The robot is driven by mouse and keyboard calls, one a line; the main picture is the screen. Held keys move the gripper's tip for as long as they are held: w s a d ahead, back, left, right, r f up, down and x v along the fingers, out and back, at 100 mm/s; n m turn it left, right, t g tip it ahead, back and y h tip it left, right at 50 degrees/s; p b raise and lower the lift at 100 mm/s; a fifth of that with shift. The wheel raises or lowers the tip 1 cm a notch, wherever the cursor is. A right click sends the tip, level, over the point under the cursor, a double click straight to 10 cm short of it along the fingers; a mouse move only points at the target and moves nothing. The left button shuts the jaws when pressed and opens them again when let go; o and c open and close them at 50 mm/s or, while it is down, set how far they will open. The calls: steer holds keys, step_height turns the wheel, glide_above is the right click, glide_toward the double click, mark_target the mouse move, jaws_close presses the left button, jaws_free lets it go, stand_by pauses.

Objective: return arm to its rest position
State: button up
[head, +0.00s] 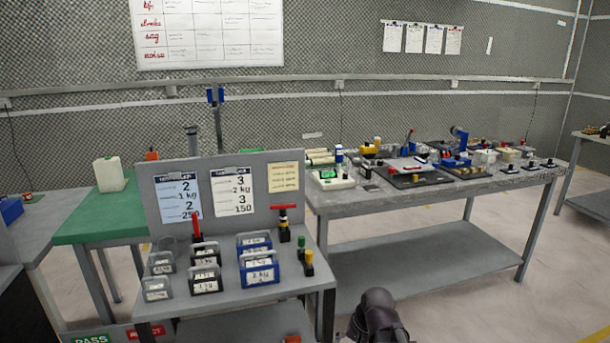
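A dark rounded part of my own arm (378,318) shows at the bottom edge of the head view, right of centre. It is in front of the lower shelf of the long grey bench and apart from the bench. The rest of the arm is out of the frame. My gripper's fingers do not show, so what they hold cannot be seen.
A small grey table (240,306) with several labelled weights and an upright sign panel (238,212) stands at left front. A long grey bench (350,200) carries many tools at right. A green-topped table (100,228) is behind left. Floor (470,310) at right front is clear.

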steer(key=s+d+f+n+g+h+b, duration=0.1)
steer(key=s+d+f+n+h+b, duration=0.1)
steer(key=s+d+f+n+h, duration=0.3)
step_height(320, 180, up, 23)
steer(key=m+y+p, duration=0.1)
steer(key=p, duration=2)
steer(key=shift+w+d+m+y, duration=0.3)
steer(key=shift+w+d, duration=0.05)
steer(key=shift+w, duration=0.1)
